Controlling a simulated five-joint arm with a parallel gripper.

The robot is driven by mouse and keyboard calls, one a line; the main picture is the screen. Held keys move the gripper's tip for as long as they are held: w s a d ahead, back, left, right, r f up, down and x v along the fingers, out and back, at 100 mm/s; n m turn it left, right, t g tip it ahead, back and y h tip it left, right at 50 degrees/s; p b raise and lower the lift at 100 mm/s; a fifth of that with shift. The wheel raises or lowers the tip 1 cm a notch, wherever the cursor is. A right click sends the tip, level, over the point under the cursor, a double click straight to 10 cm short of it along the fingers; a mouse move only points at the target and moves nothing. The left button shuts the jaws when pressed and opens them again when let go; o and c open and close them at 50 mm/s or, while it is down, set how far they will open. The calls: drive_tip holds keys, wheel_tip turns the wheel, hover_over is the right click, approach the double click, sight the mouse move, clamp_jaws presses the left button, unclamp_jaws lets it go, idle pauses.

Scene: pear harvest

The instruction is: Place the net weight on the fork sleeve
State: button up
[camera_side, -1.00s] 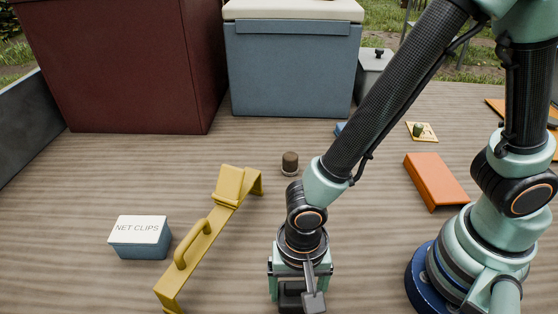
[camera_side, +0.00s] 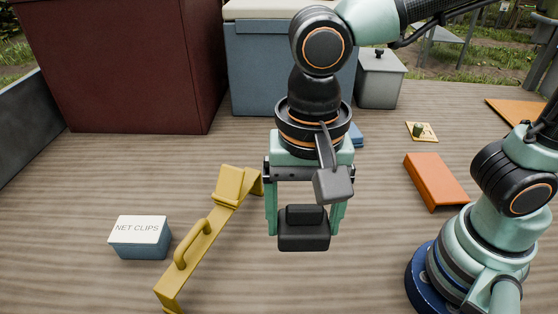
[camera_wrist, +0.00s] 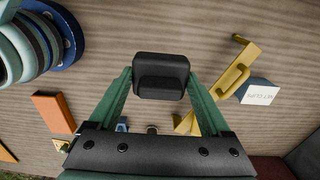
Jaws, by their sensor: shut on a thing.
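My gripper (camera_side: 304,222) is shut on a black stepped block, the net weight (camera_side: 303,239), and holds it level above the table. In the wrist view the weight (camera_wrist: 161,70) sits between the two green fingers. An orange channel-shaped piece (camera_side: 436,180) lies on the table at the right, apart from the gripper; it also shows in the wrist view (camera_wrist: 54,112). A long yellow piece with a handle (camera_side: 202,240) lies left of the gripper. No label shows which of these two is the fork sleeve.
A box marked NET CLIPS (camera_side: 139,238) stands at the left. A dark red crate (camera_side: 135,65) and a blue cooler (camera_side: 250,70) stand at the back. A brown cylinder (camera_wrist: 152,129) is hidden in the side view. A grey lidded bin (camera_side: 380,80) stands behind. Table between gripper and orange piece is clear.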

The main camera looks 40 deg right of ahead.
drive_tip(key=w+d+r+m, duration=0.1)
drive_tip(key=w+d+m, duration=0.45)
drive_tip(key=d, duration=0.75)
drive_tip(key=w+d+r+m, duration=0.2)
drive_tip(key=w+d+m, duration=0.35)
drive_tip(key=d, duration=0.75)
drive_tip(key=m, duration=0.8)
hover_over(433, 167)
wheel_tip(433, 167, down, 18)
drive_tip(key=shift+f, duration=0.25)
drive_tip(key=o, duration=1.5)
drive_tip(key=shift+f, duration=0.15)
drive_tip(key=shift+o, duration=0.2)
